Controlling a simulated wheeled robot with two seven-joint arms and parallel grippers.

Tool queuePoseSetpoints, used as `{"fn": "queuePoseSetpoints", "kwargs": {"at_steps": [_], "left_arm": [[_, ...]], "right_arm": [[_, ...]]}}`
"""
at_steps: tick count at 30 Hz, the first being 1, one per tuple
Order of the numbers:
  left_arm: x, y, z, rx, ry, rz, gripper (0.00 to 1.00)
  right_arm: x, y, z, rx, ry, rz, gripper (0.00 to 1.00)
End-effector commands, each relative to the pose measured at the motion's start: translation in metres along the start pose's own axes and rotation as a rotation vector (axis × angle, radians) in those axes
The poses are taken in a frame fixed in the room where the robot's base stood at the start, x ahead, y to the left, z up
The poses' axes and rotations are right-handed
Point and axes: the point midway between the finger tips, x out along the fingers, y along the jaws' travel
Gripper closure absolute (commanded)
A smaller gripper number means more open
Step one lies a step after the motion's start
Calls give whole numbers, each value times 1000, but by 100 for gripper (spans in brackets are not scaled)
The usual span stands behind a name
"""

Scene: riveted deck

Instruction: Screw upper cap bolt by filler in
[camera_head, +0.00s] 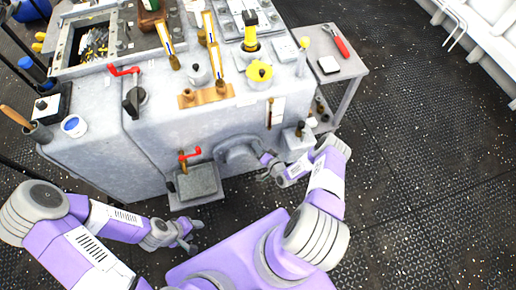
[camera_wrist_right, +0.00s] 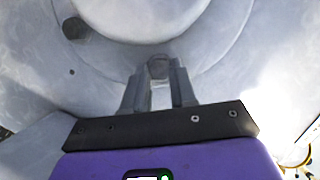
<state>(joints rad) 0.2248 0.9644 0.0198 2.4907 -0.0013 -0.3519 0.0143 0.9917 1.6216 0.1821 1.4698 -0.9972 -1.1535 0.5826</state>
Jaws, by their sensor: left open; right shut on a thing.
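A round grey cap (camera_head: 240,155) stands out from the front face of the grey machine. In the right wrist view the cap (camera_wrist_right: 140,15) fills the top. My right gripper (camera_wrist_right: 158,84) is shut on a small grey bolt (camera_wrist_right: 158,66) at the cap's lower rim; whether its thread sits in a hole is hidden. Another dark round bolt head (camera_wrist_right: 75,28) shows at the upper left. In the head view my right gripper (camera_head: 266,172) is at the cap's lower right, the bolt too small to see. My left gripper (camera_head: 190,238) is open and empty, low in front of the machine.
A grey step-like block (camera_head: 198,182) with a red-handled tap (camera_head: 190,154) juts out left of the cap. A pale box (camera_head: 298,142) is close right of my right gripper. A yellow cap (camera_head: 259,71) and upright gauges stand on top. Dark floor is free at right.

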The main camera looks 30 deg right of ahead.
Motion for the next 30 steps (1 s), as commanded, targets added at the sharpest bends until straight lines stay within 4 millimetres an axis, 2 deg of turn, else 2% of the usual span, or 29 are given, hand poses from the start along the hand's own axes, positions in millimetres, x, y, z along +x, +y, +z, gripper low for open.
{"fn": "queuePoseSetpoints", "kwargs": {"at_steps": [18, 30], "left_arm": [[0, 0, 0, 0, 0, 0, 48], [0, 0, 0, 0, 0, 0, 48]], "right_arm": [[-1, 6, 4, 531, -3, -219, 100], [-1, 8, 6, 757, -4, -310, 100]]}}
